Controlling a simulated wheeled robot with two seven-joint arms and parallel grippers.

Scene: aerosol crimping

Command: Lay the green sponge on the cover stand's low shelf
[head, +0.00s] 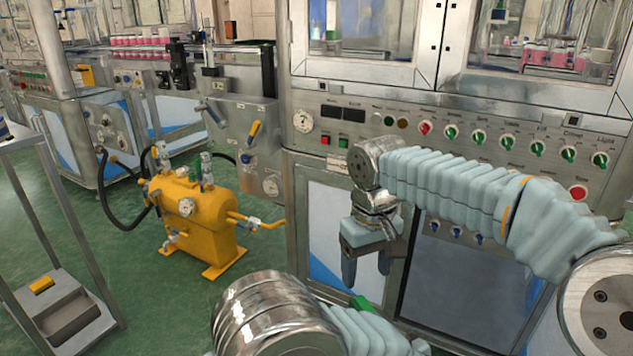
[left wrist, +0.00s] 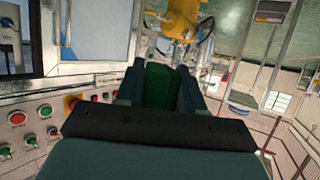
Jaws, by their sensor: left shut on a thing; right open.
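The green sponge (left wrist: 159,88) is clamped between the two dark fingers of my left gripper (left wrist: 158,80) in the left wrist view. In the head view a green bit of the sponge (head: 363,303) shows just past my left wrist, which hides the rest of that gripper. The cover stand's low shelf (head: 88,318) is at the lower left of the head view, well apart from the sponge. My right gripper (head: 366,268) points down, open and empty, in front of the machine.
A yellow block (head: 41,285) and a dark tray-like recess (head: 68,320) are on the low shelf. A yellow pressure tank (head: 195,220) with a black hose stands on the green floor between stand and machine. The machine's control panel (head: 470,135) is close behind my right arm.

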